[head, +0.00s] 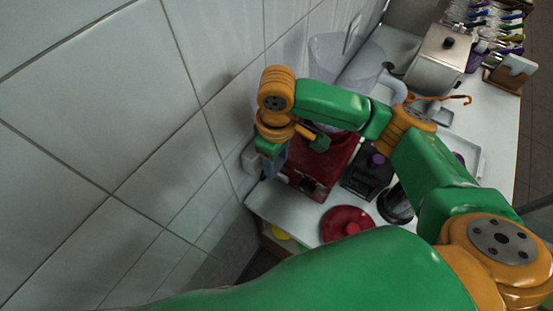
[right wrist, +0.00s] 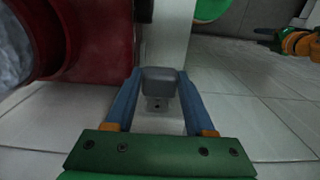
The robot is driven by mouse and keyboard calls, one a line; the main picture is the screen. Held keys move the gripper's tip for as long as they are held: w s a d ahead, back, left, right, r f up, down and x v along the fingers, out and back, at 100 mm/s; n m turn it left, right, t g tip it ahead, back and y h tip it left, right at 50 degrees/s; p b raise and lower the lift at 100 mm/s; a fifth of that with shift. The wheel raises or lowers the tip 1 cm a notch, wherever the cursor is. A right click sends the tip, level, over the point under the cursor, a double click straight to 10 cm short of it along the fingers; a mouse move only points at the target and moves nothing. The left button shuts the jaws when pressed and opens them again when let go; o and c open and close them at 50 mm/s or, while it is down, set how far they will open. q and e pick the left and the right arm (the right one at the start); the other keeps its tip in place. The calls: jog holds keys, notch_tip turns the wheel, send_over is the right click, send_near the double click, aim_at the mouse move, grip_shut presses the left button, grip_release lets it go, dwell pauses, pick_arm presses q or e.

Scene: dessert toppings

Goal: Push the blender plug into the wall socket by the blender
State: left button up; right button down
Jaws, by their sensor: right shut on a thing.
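My right gripper (head: 273,168) points down at the tiled wall, left of the blender's red base (head: 322,165). In the right wrist view its blue fingers (right wrist: 158,100) are shut on the grey blender plug (right wrist: 160,80). The pale wall socket (head: 250,158) shows just left of the gripper in the head view. The plug is right at the socket; I cannot tell how far its pins are in. The blender's clear jar (head: 335,62) stands behind my right arm.
The red base stands close beside the gripper. A red lid (head: 347,223), a dark device (head: 368,175) and a steel box (head: 440,60) are on the white counter (head: 270,203). The counter's edge is just below the gripper. The wall at left is bare.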

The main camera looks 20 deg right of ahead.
jog(key=shift+w+a, duration=0.35)
jog(key=shift+w, duration=0.1)
jog(key=shift+c, duration=0.9)
grip_release()
jog(key=shift+r, duration=0.1)
notch_tip(320, 180, up, 7)
jog(key=shift+b, duration=0.35)
